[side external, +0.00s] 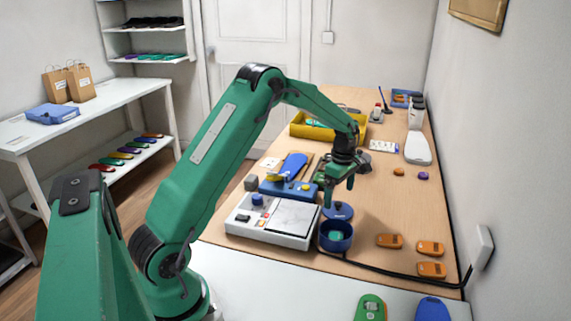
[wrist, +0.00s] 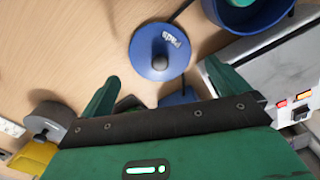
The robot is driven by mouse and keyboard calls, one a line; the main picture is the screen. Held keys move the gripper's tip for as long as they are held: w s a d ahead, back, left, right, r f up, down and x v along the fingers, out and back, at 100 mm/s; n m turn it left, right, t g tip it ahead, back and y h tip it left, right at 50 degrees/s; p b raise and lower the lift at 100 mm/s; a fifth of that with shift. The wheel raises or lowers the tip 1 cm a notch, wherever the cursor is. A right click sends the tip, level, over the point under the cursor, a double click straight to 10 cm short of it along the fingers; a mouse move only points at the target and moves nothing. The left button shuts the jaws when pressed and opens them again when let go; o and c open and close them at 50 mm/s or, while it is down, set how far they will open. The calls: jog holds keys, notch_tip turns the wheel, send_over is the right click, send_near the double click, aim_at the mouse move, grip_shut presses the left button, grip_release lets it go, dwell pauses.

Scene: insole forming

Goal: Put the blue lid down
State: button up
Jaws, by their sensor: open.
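The blue lid (wrist: 143,52) lies flat on the wooden table in the wrist view, with a dark round knob in its middle and a "Pads" label facing up. In the side view the lid (side external: 338,210) is just behind the blue pot (side external: 335,244), which stands uncovered with something green inside. A part of the pot (wrist: 240,14) also shows at the top right of the wrist view. My gripper (side external: 340,188) is above the lid, pointing down. Its fingers (wrist: 161,80) are spread and empty, with the knob between them and beyond their tips in the picture.
A white machine (side external: 247,222) with a flat plate stands left of the pot. A blue fixture (side external: 284,188) is behind it, and a yellow bin (side external: 300,128) farther back. Several orange pieces lie to the right, near a black cable (side external: 390,272). Table right of the lid is clear.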

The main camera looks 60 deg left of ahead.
aim_at(338, 203)
notch_tip(338, 203, up, 8)
jog(key=shift+f, duration=0.2)
dwell(0.7)
jog(key=s+d+r+m+t, duration=0.3)
jog(key=s+d+r+m, duration=0.8)
jog(key=s+r, duration=0.2)
jog(key=s+d+m+t, duration=0.1)
jog(key=s+d+m, duration=0.2)
jog(key=s+m, duration=0.2)
jog(key=s+d+f+m+t, duration=0.1)
jog(key=s+d+m, duration=0.2)
jog(key=s+m, duration=0.3)
jog(key=s, duration=0.4)
jog(key=shift+s+d+t, duration=0.25)
jog(key=shift+s+t, duration=0.05)
jog(key=shift+s, duration=0.05)
